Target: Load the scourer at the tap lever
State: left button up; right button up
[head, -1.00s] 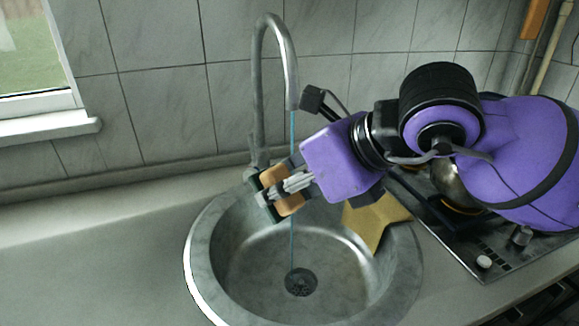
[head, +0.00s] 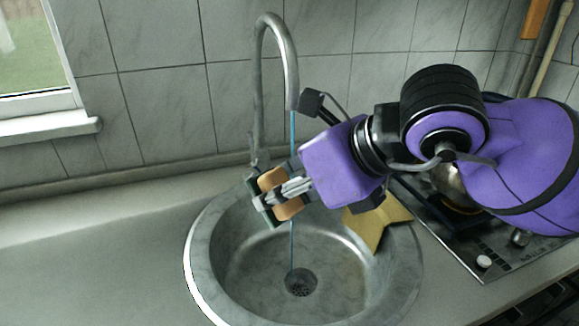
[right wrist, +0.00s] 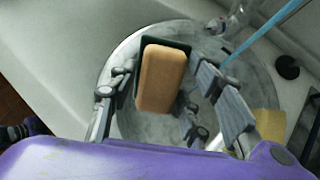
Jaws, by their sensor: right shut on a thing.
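The scourer (head: 270,181), an orange sponge with a dark green pad, is held in my right gripper (head: 279,193) above the back left of the sink. In the right wrist view the scourer (right wrist: 162,78) sits between the two fingers of my right gripper (right wrist: 160,92). The grey tap (head: 291,72) rises behind it, and a thin blue water stream (head: 292,130) runs from its spout into the sink. The tap's base and lever (head: 254,158) are just behind the scourer and partly hidden; I cannot tell whether they touch. My left gripper is out of view.
The round steel sink (head: 235,282) lies below, with its drain (head: 300,282) in the middle. A yellow cloth (head: 378,226) hangs over its right rim. A hob (head: 490,255) is at the right. The counter (head: 90,250) on the left is clear.

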dwell(0.4)
